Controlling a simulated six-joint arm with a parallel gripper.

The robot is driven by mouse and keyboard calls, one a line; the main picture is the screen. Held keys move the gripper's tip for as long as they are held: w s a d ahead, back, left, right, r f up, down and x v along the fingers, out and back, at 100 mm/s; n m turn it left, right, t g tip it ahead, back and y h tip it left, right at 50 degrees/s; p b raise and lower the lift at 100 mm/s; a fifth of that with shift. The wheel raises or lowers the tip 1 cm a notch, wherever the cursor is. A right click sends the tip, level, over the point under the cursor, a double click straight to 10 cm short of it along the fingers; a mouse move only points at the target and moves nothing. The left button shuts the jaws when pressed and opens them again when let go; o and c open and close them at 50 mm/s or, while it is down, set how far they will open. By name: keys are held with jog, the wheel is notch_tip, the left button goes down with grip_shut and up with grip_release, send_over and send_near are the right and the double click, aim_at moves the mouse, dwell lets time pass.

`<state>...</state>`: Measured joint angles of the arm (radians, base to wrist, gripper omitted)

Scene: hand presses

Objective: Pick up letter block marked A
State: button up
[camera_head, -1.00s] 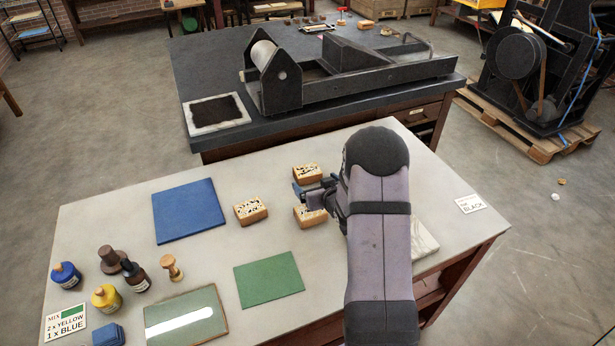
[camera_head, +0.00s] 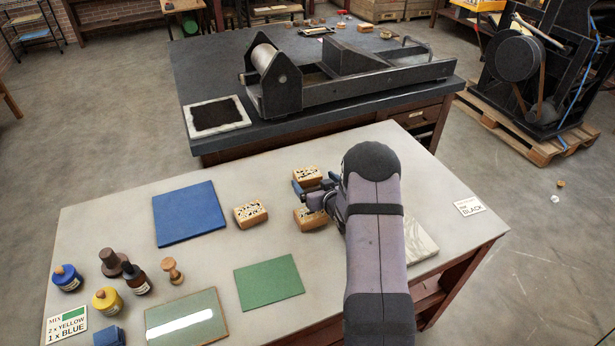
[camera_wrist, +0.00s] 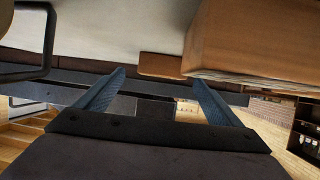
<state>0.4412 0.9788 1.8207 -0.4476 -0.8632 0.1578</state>
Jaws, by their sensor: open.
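My gripper (camera_head: 308,193) is open and empty, low between the far and near blocks. My arm hides part of the near block's right side. In the wrist view, my two blue fingers (camera_wrist: 160,88) are apart with nothing between them. A large wooden block (camera_wrist: 262,42) is close at upper right, and a smaller-looking block (camera_wrist: 160,66) is beyond the fingertips.
A blue sheet (camera_head: 190,213) and a green sheet (camera_head: 268,282) lie left of my arm. A glass plate (camera_head: 187,318), a wooden stamp handle (camera_head: 172,271) and ink bottles (camera_head: 106,300) are at the near left.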

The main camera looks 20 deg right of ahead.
aim_at(309, 176)
jog(key=p+x, duration=0.1)
jog(key=x, duration=0.1)
jog(key=shift+w+a, duration=0.15)
jog(key=shift+w, duration=0.25)
jog(key=shift+p+x, duration=0.3)
jog(key=shift+x, duration=0.7)
jog(key=shift+c, duration=0.3)
jog(key=c, duration=1.2)
jog(key=shift+o, duration=0.2)
jog(key=shift+r+b, duration=1.05)
jog(key=shift+r, duration=3.9)
